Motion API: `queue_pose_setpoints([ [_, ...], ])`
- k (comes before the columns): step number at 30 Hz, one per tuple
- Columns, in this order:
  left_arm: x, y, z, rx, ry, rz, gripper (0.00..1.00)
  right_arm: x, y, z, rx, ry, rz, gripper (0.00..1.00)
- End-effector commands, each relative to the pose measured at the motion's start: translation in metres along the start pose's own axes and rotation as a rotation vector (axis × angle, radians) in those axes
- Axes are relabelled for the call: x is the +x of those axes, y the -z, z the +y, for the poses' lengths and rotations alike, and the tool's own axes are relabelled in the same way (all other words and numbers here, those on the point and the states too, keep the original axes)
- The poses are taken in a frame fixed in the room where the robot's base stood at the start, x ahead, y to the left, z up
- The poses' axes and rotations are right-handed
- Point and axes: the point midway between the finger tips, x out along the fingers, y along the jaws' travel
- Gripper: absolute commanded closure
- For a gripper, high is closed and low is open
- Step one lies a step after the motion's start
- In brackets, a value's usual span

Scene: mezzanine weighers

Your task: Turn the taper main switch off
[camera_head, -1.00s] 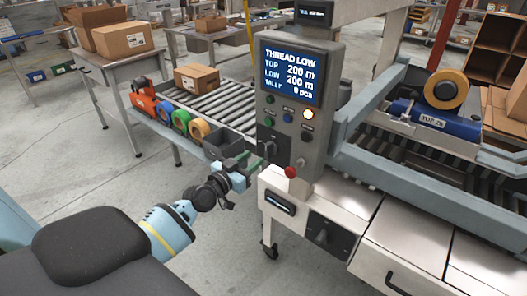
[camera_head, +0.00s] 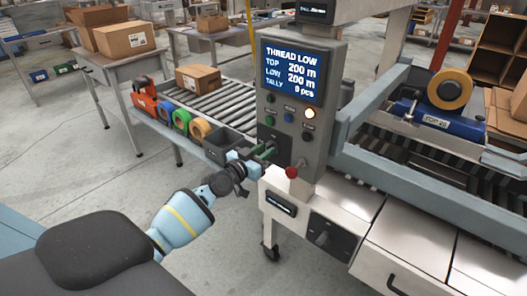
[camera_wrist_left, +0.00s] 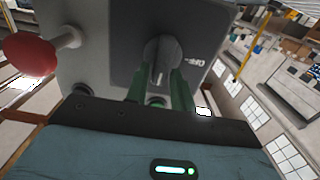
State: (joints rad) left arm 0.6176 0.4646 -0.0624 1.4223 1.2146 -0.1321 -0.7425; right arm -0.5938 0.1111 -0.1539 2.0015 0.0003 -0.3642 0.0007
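The grey control panel (camera_head: 325,150) stands in front of me with a lit screen reading THREAD LOW. A dark rotary switch sits low on its left side, mostly behind my left gripper (camera_head: 265,153) in the head view. In the left wrist view its knob (camera_wrist_left: 159,56) shows on a dark plate with its handle upright in the picture. The green fingers of my left gripper (camera_wrist_left: 160,88) stand apart, one on each side of the handle. Whether they touch it I cannot tell. My right gripper is out of view.
A red mushroom button (camera_head: 291,172) sticks out to the right of the gripper, also close in the wrist view (camera_wrist_left: 32,55). Another rotary switch (camera_head: 322,238) is on the machine body below. A roller conveyor (camera_head: 225,102) with tape rolls and a carton runs behind.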

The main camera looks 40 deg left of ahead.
Motion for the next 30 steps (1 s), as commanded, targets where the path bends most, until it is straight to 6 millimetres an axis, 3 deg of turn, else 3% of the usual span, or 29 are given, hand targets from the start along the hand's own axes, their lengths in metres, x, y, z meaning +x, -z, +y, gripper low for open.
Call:
queue_pose_setpoints([
  [1, 0.0, 0.0, 0.0, 0.0, 0.0, 0.0, 0.83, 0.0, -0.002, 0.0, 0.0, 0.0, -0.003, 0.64],
  [5, 0.0, 0.0, 0.0, 0.0, 0.0, 0.0, 1.0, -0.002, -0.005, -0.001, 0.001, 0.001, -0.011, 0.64],
  [17, 0.0, -0.001, -0.001, -0.053, 0.0, 0.0, 1.0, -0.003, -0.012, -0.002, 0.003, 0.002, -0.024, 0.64],
  [30, 0.0, -0.003, -0.005, -0.394, 0.0, -0.001, 1.0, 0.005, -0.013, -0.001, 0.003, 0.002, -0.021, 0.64],
])
